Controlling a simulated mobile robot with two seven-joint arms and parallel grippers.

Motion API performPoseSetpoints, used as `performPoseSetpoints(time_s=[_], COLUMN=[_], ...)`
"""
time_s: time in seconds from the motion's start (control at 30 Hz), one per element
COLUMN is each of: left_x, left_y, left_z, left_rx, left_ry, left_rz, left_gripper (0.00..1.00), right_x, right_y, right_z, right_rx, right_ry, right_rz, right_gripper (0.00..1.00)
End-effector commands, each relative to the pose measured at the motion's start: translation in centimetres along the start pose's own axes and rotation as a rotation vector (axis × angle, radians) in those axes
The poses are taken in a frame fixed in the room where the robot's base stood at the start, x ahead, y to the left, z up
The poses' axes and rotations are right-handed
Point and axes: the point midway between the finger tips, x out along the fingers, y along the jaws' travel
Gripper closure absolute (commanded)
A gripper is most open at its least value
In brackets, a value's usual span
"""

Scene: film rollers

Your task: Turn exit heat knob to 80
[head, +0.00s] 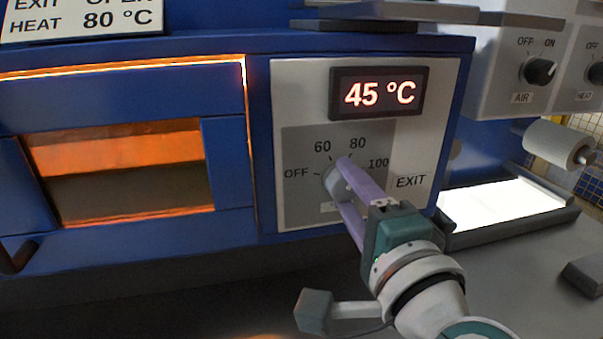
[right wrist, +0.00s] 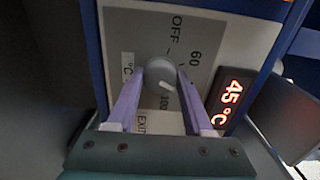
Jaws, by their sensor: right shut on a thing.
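The exit heat knob (head: 333,184) is a round grey dial on a panel marked OFF, 60, 80 and 100. My right gripper (head: 345,185) reaches it from the lower right, its purple fingers shut on either side of the knob. The right wrist view shows the knob (right wrist: 159,76) between the two fingertips (right wrist: 160,84). Its white mark slants down and right there; the 80 label is hidden, so I cannot tell its exact setting. The display (head: 379,94) above reads 45 °C. My left gripper is not in view.
A sign (head: 82,20) at upper left reads EXIT, HEAT 80 °C. A glowing oven window (head: 120,172) is left of the panel. The AIR knob (head: 538,70), a white roller (head: 558,144) and a bright lit plate (head: 510,204) are at right.

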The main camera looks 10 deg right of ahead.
Motion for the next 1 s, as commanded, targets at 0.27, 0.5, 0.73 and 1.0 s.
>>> performPoseSetpoints(time_s=[0.27,0.5,0.73,1.0], left_x=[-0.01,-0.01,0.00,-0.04], left_y=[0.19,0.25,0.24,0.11], left_z=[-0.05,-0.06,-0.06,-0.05], left_rx=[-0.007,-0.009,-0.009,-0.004], left_ry=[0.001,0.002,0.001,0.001], left_rz=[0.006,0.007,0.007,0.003], left_gripper=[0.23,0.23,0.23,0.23], right_x=[0.00,0.00,0.00,-0.84], right_y=[-0.03,-0.03,-0.01,0.07], right_z=[0.01,0.01,0.00,-0.01], right_rx=[0.004,0.003,0.002,0.002], right_ry=[0.000,0.000,0.000,0.000], right_rz=[0.000,0.000,0.000,0.001], right_gripper=[1.00,0.33,0.19,0.19])
